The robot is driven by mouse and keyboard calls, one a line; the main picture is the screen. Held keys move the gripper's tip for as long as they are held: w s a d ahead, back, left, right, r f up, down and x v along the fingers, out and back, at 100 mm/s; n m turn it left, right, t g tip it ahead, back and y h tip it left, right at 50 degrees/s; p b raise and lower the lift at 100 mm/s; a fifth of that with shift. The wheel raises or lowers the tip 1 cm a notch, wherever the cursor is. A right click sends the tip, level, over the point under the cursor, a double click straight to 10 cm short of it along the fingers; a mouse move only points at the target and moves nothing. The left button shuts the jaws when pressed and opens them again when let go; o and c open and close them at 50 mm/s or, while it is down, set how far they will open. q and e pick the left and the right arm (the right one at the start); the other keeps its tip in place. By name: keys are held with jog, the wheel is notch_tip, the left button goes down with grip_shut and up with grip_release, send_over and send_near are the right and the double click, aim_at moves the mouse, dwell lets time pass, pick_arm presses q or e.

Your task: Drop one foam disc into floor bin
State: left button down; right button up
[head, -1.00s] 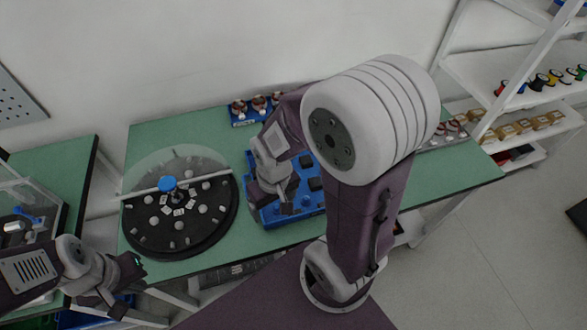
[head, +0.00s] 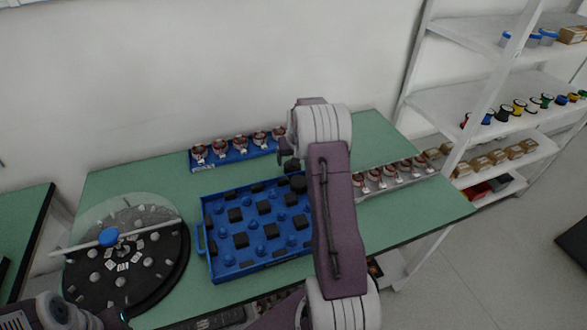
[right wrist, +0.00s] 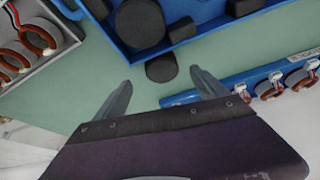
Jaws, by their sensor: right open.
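A dark round foam disc (right wrist: 162,68) shows in the right wrist view between and just beyond my right gripper's fingertips (right wrist: 160,77). It overlaps the outer edge of the blue tray (right wrist: 183,45); I cannot tell whether it rests on the bench or against the rim. The right gripper is open with nothing between its fingers. In the head view it is at the tray's back right corner, partly hidden by my arm. The blue tray (head: 203,262) holds several dark foam pieces. My left gripper (head: 112,318) is cut off at the bottom left. No floor bin is identifiable.
A round black turntable (head: 178,262) with a clear cover stands left of the tray. A blue rack (head: 203,166) of copper-wound parts is behind, and a grey rack (head: 372,190) is right. White shelves (head: 470,90) stand at the right. The bench's front right is clear.

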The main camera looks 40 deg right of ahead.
aim_at(293, 167)
jog(key=shift+w+d+f, duration=0.15)
jog(key=shift+d+f, duration=0.1)
jog(key=shift+f, duration=0.05)
jog(key=shift+a+f, duration=0.1)
jog(key=x, duration=0.4)
jog(key=shift+w+f, duration=0.3)
jog(key=shift+f, duration=0.05)
jog(key=shift+s+a+r, duration=0.1)
jog(key=shift+a+r, duration=0.05)
jog(key=shift+r, duration=0.05)
jog(key=c, duration=1.6)
